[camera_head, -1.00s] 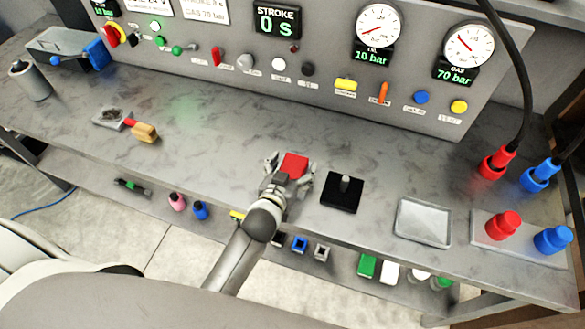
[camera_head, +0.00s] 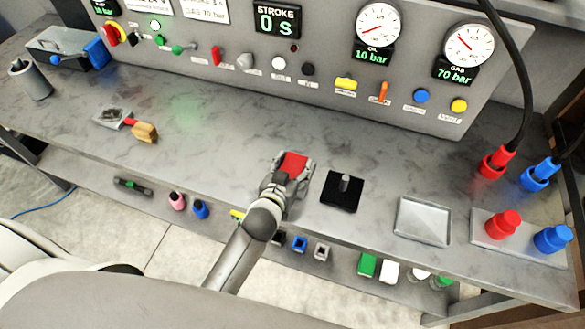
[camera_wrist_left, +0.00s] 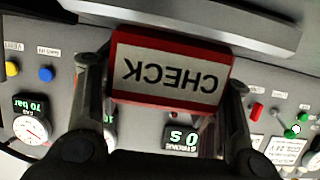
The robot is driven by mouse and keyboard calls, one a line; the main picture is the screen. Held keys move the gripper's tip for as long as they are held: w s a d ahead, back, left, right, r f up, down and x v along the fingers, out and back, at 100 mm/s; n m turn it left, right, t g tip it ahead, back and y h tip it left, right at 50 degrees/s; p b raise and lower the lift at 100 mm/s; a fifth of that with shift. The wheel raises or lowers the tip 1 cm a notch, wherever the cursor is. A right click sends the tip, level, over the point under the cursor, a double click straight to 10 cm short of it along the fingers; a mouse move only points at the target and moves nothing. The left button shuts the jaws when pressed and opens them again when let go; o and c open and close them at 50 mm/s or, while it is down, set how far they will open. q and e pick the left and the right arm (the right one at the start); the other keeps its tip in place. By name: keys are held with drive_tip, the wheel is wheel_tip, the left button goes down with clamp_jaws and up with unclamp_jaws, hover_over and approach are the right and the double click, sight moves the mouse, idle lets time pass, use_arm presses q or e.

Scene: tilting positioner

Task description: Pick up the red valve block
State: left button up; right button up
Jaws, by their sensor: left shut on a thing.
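The red valve block (camera_head: 293,164) is at the front middle of the grey workbench in the head view. My left gripper (camera_head: 288,170) is shut on it, with a finger on each side. In the left wrist view the block (camera_wrist_left: 170,70) sits between the fingers of my left gripper (camera_wrist_left: 166,90). It shows a white face with CHECK upside down and a red border. I cannot tell from the head view whether its underside touches the bench. My right gripper is not in view.
A black plate with a grey post (camera_head: 342,191) stands just right of the block. A metal tray (camera_head: 423,221) lies further right, beside red (camera_head: 503,225) and blue couplings. The control panel (camera_head: 320,70) rises behind. Bench between is clear.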

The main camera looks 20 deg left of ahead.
sight(293, 166)
use_arm(q)
drive_tip(key=shift+r, duration=0.25)
drive_tip(key=shift+r+p, duration=0.75)
drive_tip(key=shift+p, duration=0.05)
drive_tip(key=shift+w+r+p, duration=0.1)
drive_tip(key=shift+r+p, duration=0.8)
drive_tip(key=s+r+p, duration=0.5)
drive_tip(key=s+r, duration=0.4)
drive_tip(key=s, duration=0.5)
drive_tip(key=shift+d+r, duration=0.25)
drive_tip(key=shift+d, duration=0.05)
